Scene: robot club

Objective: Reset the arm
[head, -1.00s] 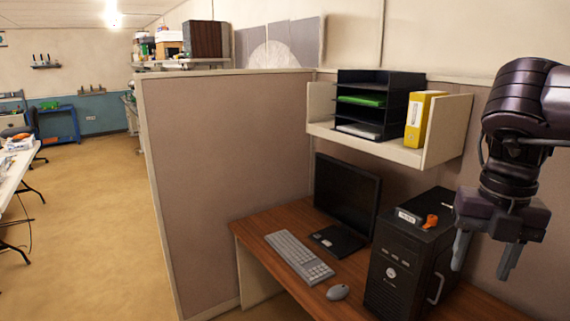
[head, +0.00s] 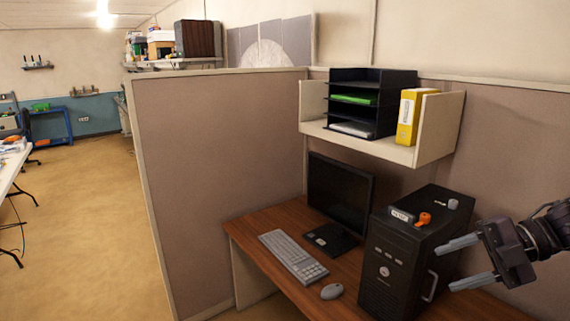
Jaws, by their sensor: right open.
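My right gripper (head: 462,263) is at the right edge of the head view, in front of the partition wall and just right of the black computer tower. Its two grey fingers are spread apart and point left, with nothing between them. The fingertips overlap the tower's right side in the picture; I cannot tell whether they touch it. My right arm runs out of the picture at the right. My left gripper is not in view.
The black computer tower (head: 393,275) stands on a wooden desk (head: 272,224) with an orange item (head: 423,219) on top. A monitor (head: 340,195), keyboard (head: 293,257) and mouse (head: 332,291) are left of it. A wall shelf (head: 437,126) hangs above. Open floor (head: 88,235) lies left.

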